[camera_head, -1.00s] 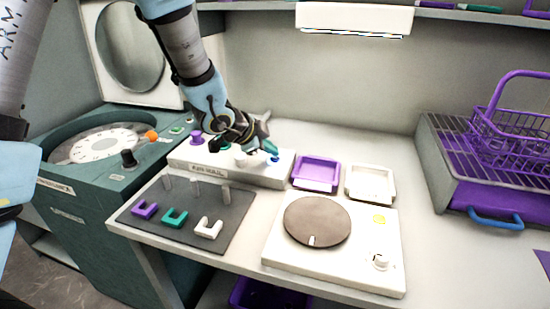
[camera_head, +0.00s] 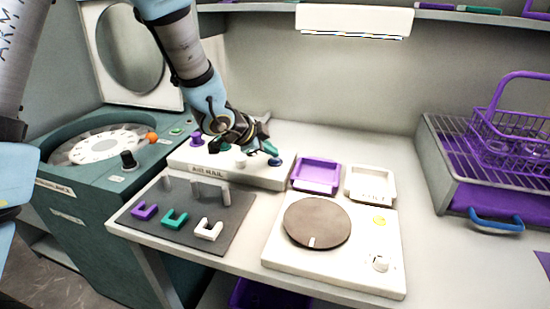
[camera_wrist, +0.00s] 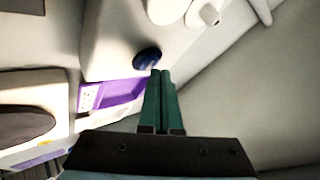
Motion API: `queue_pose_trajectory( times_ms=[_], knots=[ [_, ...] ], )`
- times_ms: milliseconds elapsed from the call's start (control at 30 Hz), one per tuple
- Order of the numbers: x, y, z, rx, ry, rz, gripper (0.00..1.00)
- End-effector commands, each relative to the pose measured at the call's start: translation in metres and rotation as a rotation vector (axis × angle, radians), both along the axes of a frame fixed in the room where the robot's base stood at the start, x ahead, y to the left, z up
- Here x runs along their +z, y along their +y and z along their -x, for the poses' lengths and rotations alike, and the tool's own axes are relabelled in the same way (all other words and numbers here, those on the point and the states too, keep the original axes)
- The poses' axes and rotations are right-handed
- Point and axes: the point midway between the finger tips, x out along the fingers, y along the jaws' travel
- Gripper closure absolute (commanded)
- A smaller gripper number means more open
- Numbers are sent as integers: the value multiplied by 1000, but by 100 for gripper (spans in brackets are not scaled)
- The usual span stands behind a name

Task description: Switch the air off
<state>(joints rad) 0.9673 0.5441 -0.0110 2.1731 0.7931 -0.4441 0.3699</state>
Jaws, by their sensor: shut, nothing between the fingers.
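The air rail (camera_head: 205,173) is a long white box with a label on its front, standing at the back of the bench. Along its top are a purple knob (camera_head: 196,138), a white knob (camera_head: 240,160) and a blue knob (camera_head: 275,161) at the right end. The blue knob also shows in the wrist view (camera_wrist: 147,57), just beyond and left of my fingertips. My gripper (camera_head: 271,150) is shut and empty, its green fingers just above the blue knob. I cannot tell whether they touch it. My gripper hides part of the rail's top.
A purple tray (camera_head: 317,162) and a white tray (camera_head: 370,169) stand just right of the rail. A white unit with a round brown plate (camera_head: 318,222) is in front. A dark mat (camera_head: 230,218) holds several U-shaped pieces. A purple basket (camera_head: 510,125) sits on a rack at right.

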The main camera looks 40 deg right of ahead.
Motion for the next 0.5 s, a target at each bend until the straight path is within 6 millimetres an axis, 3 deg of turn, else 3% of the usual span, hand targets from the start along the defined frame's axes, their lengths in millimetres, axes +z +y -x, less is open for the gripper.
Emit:
queue_pose_trajectory(
  times_ms=[233,500],
  knots=[
    [4,0,0,0,0,0,100],
    [29,0,0,0,0,0,100]
  ],
)
